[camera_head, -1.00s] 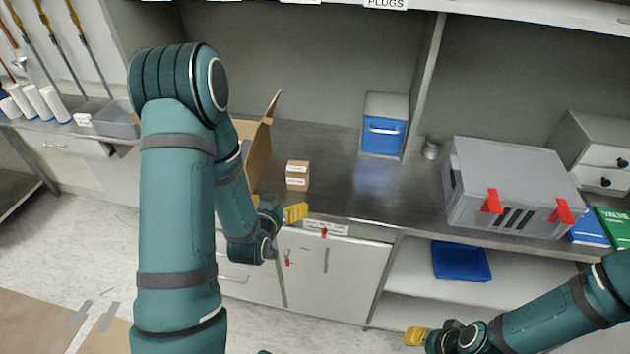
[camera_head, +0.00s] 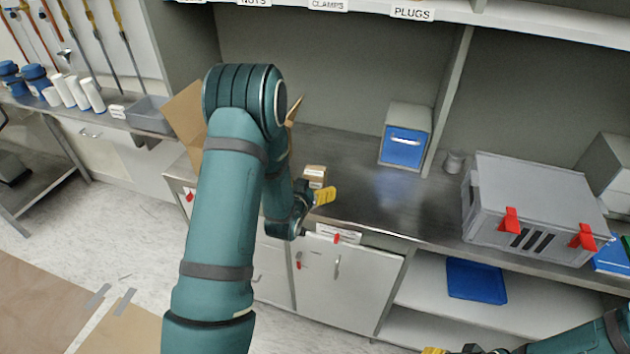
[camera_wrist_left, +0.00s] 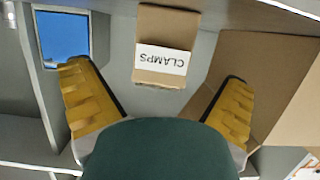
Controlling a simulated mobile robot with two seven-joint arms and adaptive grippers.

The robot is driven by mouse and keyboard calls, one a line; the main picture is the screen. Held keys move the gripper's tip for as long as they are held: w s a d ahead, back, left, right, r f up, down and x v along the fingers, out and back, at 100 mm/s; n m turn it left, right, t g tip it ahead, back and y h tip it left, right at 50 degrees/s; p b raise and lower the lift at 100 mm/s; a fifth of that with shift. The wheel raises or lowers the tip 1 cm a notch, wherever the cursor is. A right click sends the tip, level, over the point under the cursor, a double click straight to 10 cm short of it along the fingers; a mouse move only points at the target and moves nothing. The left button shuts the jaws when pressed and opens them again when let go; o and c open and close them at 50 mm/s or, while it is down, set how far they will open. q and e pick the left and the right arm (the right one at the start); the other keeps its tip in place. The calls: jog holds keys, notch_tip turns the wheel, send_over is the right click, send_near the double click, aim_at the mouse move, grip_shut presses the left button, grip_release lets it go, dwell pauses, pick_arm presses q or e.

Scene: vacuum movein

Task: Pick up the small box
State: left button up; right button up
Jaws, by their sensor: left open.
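The small box (camera_head: 316,173) is a brown carton standing on the metal counter. In the left wrist view the small box (camera_wrist_left: 166,45) has a white label reading CLAMPS, upside down in the picture. My left gripper (camera_head: 322,196) has yellow fingers and is just in front of the box in the head view, hiding its lower part. In the left wrist view my left gripper (camera_wrist_left: 155,85) is open and empty, with the box ahead between and beyond its fingers. My right gripper (camera_head: 435,350) is mostly cut off at the bottom edge of the head view.
An open cardboard box (camera_head: 186,118) stands left of the small box, partly behind my left arm. A blue-fronted drawer unit (camera_head: 404,147) stands behind to the right. A grey case (camera_head: 530,195) with red latches is farther right. The counter between them is mostly clear.

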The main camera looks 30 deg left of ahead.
aim_at(312, 183)
pick_arm(q)
jog(key=x, duration=0.5)
jog(key=shift+w+a+f, duration=0.1)
jog(key=c, duration=1.3)
